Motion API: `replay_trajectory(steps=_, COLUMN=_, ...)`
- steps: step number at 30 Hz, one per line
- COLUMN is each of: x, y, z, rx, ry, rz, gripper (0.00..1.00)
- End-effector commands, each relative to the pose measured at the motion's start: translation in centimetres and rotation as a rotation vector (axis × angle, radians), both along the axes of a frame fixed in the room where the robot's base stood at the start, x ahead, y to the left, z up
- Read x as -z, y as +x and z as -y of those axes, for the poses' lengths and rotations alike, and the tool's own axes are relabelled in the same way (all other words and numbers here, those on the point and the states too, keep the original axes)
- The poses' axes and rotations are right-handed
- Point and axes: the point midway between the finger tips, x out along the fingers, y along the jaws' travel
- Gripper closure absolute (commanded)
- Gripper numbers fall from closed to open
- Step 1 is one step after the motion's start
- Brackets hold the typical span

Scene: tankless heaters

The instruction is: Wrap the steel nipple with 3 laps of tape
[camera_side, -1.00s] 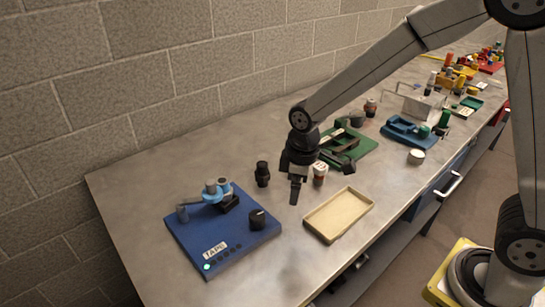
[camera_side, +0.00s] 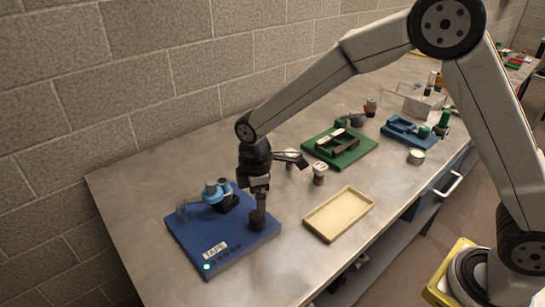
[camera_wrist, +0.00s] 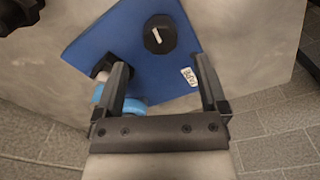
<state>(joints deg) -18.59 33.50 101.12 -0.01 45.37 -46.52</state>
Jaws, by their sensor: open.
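The blue tape board (camera_side: 205,245) lies on the bench at the left, with a TAPE label (camera_side: 214,251) and a lit green lamp (camera_side: 207,267). A light-blue tape holder (camera_side: 212,191) stands at its back, with grey cylindrical parts; I cannot tell which, if any, is the steel nipple. A black knob (camera_side: 257,221) with a white pointer stands on the board's right side; it also shows in the wrist view (camera_wrist: 160,34). My gripper (camera_wrist: 163,65) is open and empty over the board, its fingers (camera_side: 262,197) close above the knob, apparently not around it.
An empty cream tray (camera_side: 338,215) lies right of the board. A small brown-and-white jar (camera_side: 319,174) stands behind it. A green fixture (camera_side: 340,147) and a blue fixture (camera_side: 410,132) are farther right. A block wall backs the bench. The front left bench is clear.

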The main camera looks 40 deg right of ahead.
Motion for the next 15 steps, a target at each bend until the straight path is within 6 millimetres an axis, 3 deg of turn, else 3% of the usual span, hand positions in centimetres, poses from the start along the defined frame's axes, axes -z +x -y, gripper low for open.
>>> replay_trajectory(steps=15, x=5.7, y=0.0, z=0.0, rx=0.001, ry=-0.001, rz=0.0, gripper=0.08)
